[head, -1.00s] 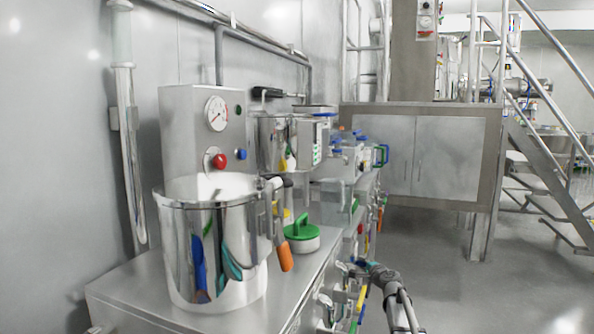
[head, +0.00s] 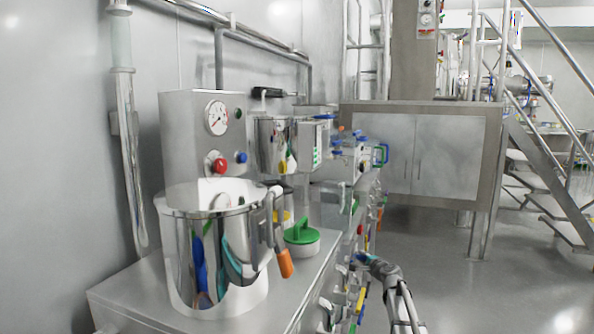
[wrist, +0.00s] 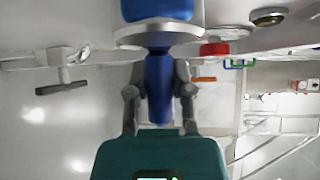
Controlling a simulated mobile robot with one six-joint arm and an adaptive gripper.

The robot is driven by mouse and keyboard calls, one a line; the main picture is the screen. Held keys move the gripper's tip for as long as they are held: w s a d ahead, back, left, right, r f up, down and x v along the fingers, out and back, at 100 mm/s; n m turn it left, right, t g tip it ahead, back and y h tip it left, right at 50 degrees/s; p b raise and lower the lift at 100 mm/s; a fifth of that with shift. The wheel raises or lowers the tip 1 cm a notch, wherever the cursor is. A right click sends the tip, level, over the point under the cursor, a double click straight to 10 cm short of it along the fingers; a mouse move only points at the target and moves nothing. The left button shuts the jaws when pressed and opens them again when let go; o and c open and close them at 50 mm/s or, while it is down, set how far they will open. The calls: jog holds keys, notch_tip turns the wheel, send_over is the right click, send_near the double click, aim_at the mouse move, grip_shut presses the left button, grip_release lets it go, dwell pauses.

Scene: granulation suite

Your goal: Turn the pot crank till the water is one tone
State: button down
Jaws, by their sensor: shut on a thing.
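A large shiny steel pot (head: 212,250) stands at the near end of the bench. A bar with an orange grip (head: 284,263) hangs at its right side. A second steel pot (head: 270,142) stands farther back, with a black handle (head: 266,92) above it. I cannot tell which part is the crank, and no water shows. In the wrist view my gripper (wrist: 160,95) is shut on a blue handle (wrist: 158,90), below a silver disc and a blue body. In the head view the end of my arm is small and low beside the bench front; its fingers are unclear.
A white tub with a green handled lid (head: 301,234) sits on the bench (head: 290,290) right of the near pot. A control box (head: 203,135) with a gauge and red button stands behind. Coloured fittings line the bench front. Floor (head: 500,290) at right is clear; stairs stand beyond.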

jog(key=shift+r, duration=0.15)
jog(key=shift+s+r+p, duration=0.1)
jog(key=shift+r+p, duration=1.15)
jog(key=shift+p, duration=0.1)
jog(key=shift+r, duration=0.15)
jog(key=shift+s+a+r+p, duration=0.1)
jog(key=shift+s+r+p, duration=0.2)
jog(key=shift+r+p, duration=0.25)
jog(key=shift+s+a+r+p, duration=0.1)
jog(key=shift+s+r+p, duration=0.15)
jog(key=shift+r+p, duration=0.3)
jog(key=shift+s, duration=0.1)
jog(key=shift+s+a+r+p, duration=0.2)
jog(key=shift+s+r+p, duration=0.2)
jog(key=shift+s+p, duration=0.1)
jog(key=shift+s+a+r+p, duration=0.15)
jog(key=shift+s+r+p, duration=0.25)
jog(key=shift+s, duration=0.1)
